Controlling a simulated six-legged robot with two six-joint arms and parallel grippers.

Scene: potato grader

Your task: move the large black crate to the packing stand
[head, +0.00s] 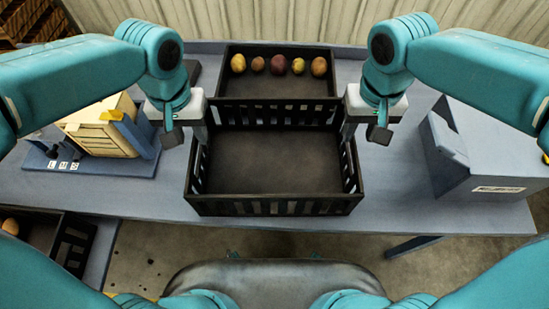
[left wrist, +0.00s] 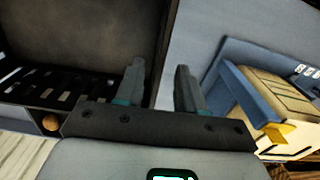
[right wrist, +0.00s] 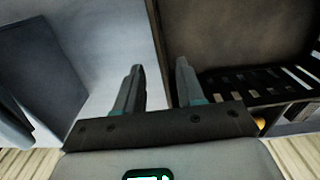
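The large black crate (head: 275,197) stands empty on the blue-grey table, with slatted walls. My left gripper (head: 200,135) is at its left wall and my right gripper (head: 349,135) is at its right wall. In the left wrist view the crate's wall (left wrist: 167,45) runs between the two parted fingers. In the right wrist view the wall (right wrist: 155,30) likewise passes between parted fingers. Both grippers look open astride the walls, with gaps showing. I cannot make out a packing stand in these views.
A black tray (head: 275,88) with several potatoes in a row sits just behind the crate. A cream and blue device (head: 100,130) stands at left, a blue-grey box (head: 480,160) at right. Another black crate (head: 75,240) with potatoes is at lower left.

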